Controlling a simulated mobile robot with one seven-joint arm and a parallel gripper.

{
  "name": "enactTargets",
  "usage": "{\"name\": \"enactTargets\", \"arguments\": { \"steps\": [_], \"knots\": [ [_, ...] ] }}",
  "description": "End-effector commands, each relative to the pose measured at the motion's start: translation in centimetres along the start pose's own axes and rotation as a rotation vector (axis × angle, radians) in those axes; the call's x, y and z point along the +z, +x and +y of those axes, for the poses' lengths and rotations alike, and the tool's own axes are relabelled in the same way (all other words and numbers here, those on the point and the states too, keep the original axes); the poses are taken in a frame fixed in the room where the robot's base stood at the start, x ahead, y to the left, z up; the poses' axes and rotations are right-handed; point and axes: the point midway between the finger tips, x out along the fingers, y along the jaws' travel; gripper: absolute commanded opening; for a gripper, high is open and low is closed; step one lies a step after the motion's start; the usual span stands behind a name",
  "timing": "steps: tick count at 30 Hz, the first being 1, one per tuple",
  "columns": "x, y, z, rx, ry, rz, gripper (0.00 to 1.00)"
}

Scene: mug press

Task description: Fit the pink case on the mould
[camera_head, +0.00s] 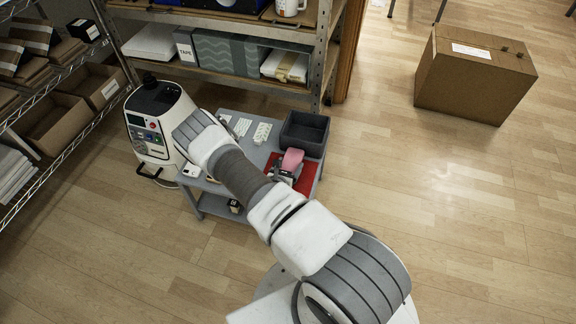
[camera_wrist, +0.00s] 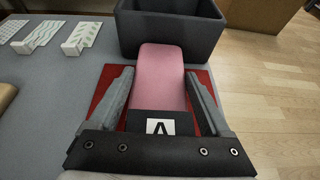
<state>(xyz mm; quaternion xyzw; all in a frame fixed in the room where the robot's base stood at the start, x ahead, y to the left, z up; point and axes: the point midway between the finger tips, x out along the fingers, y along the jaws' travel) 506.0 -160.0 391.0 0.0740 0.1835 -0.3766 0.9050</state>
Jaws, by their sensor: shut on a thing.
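The pink case (camera_wrist: 162,72) is between the fingers of my gripper (camera_wrist: 160,90) in the wrist view, with its far end pointing toward the dark bin. The gripper is shut on it, and the case is above or at the red mat (camera_wrist: 108,76). In the head view the pink case (camera_head: 292,160) shows at the right part of the grey table, over the red mat (camera_head: 305,178).
A dark grey bin (camera_head: 303,132) stands behind the mat on the grey table (camera_head: 228,150). White patterned cards (camera_head: 262,133) lie to its left. A white machine (camera_head: 155,120) stands left of the table. A cardboard box (camera_head: 470,80) is on the open floor at right.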

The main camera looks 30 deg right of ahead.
Motion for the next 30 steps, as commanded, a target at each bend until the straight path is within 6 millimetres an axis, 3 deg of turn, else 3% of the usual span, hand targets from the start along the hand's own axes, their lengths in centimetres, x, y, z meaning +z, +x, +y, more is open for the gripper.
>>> {"name": "enactTargets", "arguments": {
  "steps": [6,30],
  "knots": [
    [1.23,-0.22,0.20,0.002,0.005,-0.010,0.28],
    [1.23,-0.15,0.22,0.003,0.004,-0.006,0.28]
  ]
}}
